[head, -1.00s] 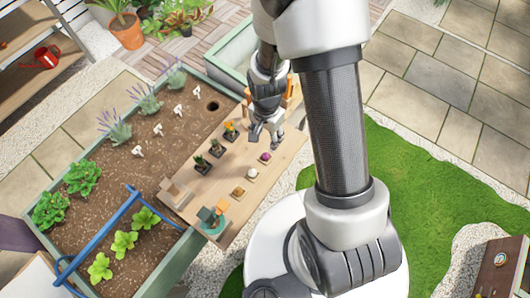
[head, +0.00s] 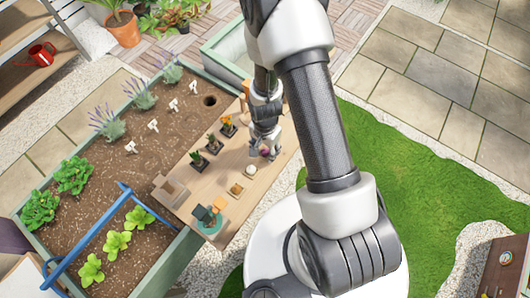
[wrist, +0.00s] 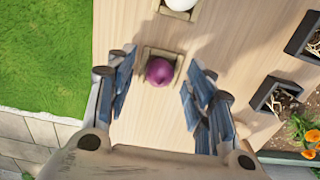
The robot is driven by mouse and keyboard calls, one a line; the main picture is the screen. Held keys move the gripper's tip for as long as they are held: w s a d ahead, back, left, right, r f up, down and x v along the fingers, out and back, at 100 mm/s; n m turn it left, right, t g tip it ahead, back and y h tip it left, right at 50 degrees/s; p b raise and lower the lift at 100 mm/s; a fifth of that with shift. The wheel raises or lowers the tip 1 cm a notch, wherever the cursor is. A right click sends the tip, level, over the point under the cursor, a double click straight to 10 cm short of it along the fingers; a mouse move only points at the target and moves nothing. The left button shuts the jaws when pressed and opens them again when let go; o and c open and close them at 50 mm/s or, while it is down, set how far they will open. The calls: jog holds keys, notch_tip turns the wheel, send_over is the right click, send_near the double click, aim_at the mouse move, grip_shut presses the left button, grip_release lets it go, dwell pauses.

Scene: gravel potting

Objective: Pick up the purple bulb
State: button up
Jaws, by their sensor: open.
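The purple bulb (wrist: 159,71) sits in a small square wooden holder (wrist: 147,82) on the wooden board, seen in the wrist view. In the head view the bulb (head: 265,153) shows only partly, beside my fingers. My gripper (wrist: 160,85) is open, with one blue-grey finger on each side of the bulb and a gap on both sides. In the head view my gripper (head: 262,150) is over the right part of the board. I cannot tell its exact height above the bulb.
A white bulb (wrist: 180,3) sits in a neighbouring holder. Black pots (wrist: 275,96) with plants stand to the right in the wrist view. The board (head: 200,187) lies along a soil-filled planter (head: 150,160) with a blue handle (head: 120,210). Grass is beyond the board's edge.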

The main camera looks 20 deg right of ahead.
jog(key=c, duration=0.7)
jog(key=shift+r, duration=0.1)
